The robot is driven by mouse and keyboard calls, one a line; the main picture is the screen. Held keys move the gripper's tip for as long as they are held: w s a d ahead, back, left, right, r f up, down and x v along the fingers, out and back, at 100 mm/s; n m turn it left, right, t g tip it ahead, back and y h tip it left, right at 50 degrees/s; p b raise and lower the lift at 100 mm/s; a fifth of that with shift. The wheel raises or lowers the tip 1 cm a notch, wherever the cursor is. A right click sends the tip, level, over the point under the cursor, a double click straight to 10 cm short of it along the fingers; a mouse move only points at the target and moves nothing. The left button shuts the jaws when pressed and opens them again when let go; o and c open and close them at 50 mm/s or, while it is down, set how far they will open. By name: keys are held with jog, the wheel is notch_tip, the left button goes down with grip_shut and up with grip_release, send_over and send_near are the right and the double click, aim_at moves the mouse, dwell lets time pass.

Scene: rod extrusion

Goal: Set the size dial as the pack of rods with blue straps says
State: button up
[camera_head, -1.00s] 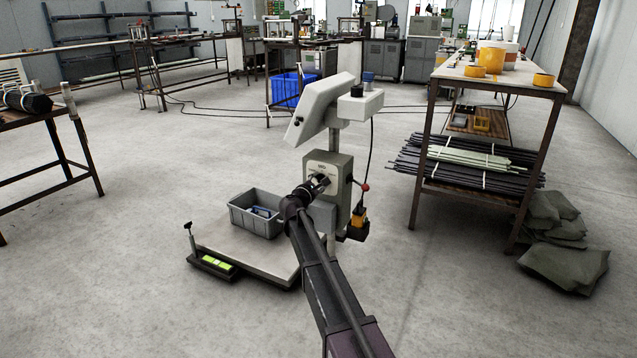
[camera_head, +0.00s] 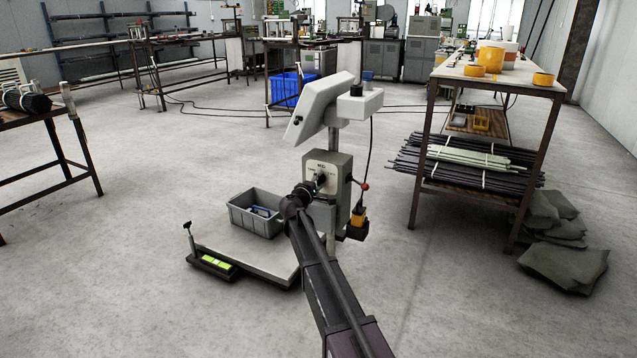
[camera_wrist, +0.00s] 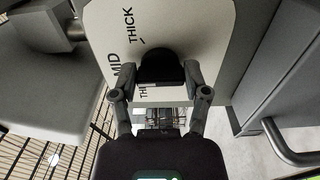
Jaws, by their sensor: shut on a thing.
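The size dial is a black knob (camera_wrist: 160,68) on a white plate (camera_wrist: 205,25) printed THICK, MID and a partly hidden third word. In the wrist view the words stand steeply turned. My gripper (camera_wrist: 158,82) is shut on the knob, one finger on each side. In the head view my gripper (camera_head: 305,190) reaches the front of the grey dial box (camera_head: 340,170) on the machine's post. I cannot read which word the knob points at. I see no blue straps; the rod bundles (camera_head: 465,160) below the right table have pale straps.
A grey bin (camera_head: 240,222) stands on the machine's low platform (camera_head: 270,265). A red-knobbed lever (camera_head: 364,187) is at the box's right. Dark sacks (camera_head: 565,260) lie at the right. The front-left floor is clear.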

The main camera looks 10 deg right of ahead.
jog(key=shift+w+d, duration=0.1)
dwell(0.3)
jog(key=o, duration=1.2)
jog(key=shift+c, duration=0.2)
jog(key=v, duration=1.2)
